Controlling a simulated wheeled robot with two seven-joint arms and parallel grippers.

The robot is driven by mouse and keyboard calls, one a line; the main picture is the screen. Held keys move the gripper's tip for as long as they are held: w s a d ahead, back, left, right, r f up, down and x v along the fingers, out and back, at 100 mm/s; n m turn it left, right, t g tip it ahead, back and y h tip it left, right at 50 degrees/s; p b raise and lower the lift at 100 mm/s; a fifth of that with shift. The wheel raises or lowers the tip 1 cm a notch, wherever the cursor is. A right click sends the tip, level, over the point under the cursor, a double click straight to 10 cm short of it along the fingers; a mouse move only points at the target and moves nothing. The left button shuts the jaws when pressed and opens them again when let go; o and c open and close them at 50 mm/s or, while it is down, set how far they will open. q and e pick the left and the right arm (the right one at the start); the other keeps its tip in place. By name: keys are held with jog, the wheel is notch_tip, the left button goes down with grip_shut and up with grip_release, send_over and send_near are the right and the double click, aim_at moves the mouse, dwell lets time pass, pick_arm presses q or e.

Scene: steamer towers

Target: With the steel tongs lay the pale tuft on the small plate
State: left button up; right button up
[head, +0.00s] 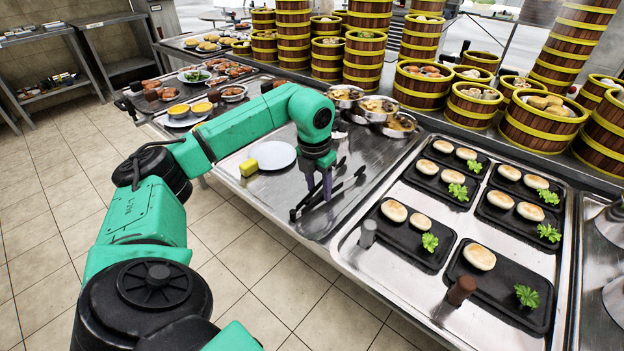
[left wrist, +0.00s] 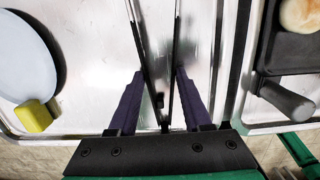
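The steel tongs (head: 348,183) lie on the steel counter, with black arms spread in a narrow V. They also show in the left wrist view (left wrist: 172,78), running away from my palm. My left gripper (head: 325,190) is pointed down over the tongs. Its two purple fingers (left wrist: 160,80) stand apart, one on each side of the tong arms; firm contact does not show. A round pale plate (head: 275,155) lies left of the tongs, also partly in the left wrist view (left wrist: 25,65). I cannot single out the pale tuft. My right gripper is out of view.
A yellow block (head: 250,168) sits at the plate's near edge. Steel bowls (head: 378,107) with yellowish contents stand behind the tongs. A large tray (head: 350,250) with black trays of buns and greens is at right. Tall bamboo steamer stacks (head: 365,62) line the back.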

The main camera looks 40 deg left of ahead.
pick_arm(q)
jog(key=shift+c, duration=0.3)
grip_shut()
jog(key=shift+r, duration=0.1)
notch_tip(320, 180, up, 8)
jog(key=p, duration=0.7)
